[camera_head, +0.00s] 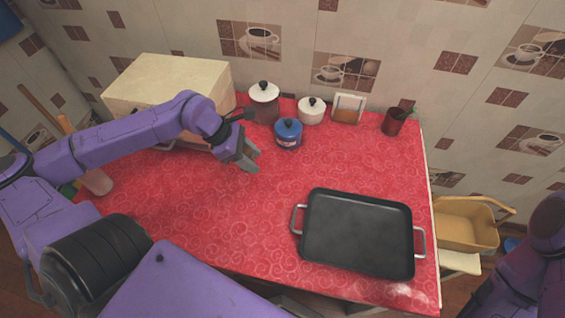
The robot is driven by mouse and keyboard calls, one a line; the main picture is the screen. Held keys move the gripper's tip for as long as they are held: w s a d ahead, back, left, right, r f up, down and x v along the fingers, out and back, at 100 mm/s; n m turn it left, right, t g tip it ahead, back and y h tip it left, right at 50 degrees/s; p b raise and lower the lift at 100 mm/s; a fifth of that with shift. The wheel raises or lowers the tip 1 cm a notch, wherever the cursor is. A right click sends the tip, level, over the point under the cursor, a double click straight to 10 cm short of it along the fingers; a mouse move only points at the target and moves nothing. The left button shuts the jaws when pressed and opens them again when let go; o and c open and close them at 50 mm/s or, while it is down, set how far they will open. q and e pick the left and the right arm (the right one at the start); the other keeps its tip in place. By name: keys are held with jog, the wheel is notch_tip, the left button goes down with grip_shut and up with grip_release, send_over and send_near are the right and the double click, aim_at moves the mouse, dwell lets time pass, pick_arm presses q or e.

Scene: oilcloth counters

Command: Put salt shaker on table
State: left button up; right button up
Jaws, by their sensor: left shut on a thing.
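My left gripper (250,160) is over the red table (200,215), in front of the cream box and left of the blue pot. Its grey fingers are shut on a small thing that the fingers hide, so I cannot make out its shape. I cannot pick out a salt shaker for certain anywhere in view. My right arm shows at the lower right edge, but its gripper is out of view.
A blue lidded pot (288,134), white-lidded jars (264,103) (311,110), a framed holder (347,108) and a dark cup (393,122) stand at the back. A cream box (165,84) is back left. A black tray (357,232) lies front right. The middle left is clear.

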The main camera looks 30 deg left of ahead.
pick_arm(q)
jog(key=w+d+f+b, duration=0.2)
jog(key=w+f, duration=0.3)
jog(key=w, duration=0.2)
jog(key=shift+w+d, duration=0.15)
jog(key=shift+d, duration=0.1)
jog(key=w+f, duration=0.1)
jog(key=w+d+f, duration=0.1)
jog(key=w+f, duration=0.1)
jog(key=shift+w+f, duration=0.15)
jog(key=shift+f, duration=0.15)
jog(key=f, duration=0.1)
jog(key=f+p, duration=0.1)
jog(key=f, duration=0.1)
jog(key=shift+w+d+f, duration=0.1)
jog(key=shift+w, duration=0.15)
jog(key=shift+f, duration=0.35)
jog(key=o, duration=1.1)
jog(key=shift+c, duration=0.2)
jog(key=shift+r, duration=0.1)
jog(key=shift+r, duration=0.3)
jog(key=v, duration=1.1)
jog(key=shift+a+r, duration=0.2)
jog(key=shift+a, duration=0.05)
